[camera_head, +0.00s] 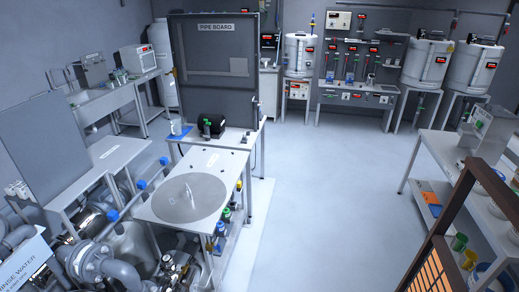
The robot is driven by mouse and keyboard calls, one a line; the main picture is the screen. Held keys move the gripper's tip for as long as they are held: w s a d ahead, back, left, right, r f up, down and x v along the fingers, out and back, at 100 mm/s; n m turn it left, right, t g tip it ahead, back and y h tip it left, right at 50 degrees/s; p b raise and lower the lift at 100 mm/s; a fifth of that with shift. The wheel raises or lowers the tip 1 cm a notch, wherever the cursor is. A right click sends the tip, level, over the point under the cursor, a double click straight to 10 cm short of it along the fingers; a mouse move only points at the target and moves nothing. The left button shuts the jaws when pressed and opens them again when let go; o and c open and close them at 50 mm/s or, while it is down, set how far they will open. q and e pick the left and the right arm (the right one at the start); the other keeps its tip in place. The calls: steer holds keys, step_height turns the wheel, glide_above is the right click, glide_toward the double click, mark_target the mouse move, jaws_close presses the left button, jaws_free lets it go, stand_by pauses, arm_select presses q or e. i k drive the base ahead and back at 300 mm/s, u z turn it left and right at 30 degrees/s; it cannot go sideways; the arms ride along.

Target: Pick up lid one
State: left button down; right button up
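A large round grey lid (205,203) with a thin upright handle lies flat on the metal top of a bench in the left middle. It has a small mark near its left side, too small to read. No other round lid of this kind stands out, and I cannot read whether this one is lid one. I cannot make out either of my grippers, and nothing is seen touching the lid.
A tall pipe board (215,65) stands behind the lid's bench, with a black device (212,126) before it. Grey pipes (105,262) crowd the lower left. A brown frame (445,225) and shelving stand at right. The middle floor (320,190) is clear.

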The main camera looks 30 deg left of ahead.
mark_target(189, 197)
steer(key=i, duration=2.9)
steer(key=u, duration=3.8)
steer(key=i, duration=1)
steer(key=z, duration=0.05)
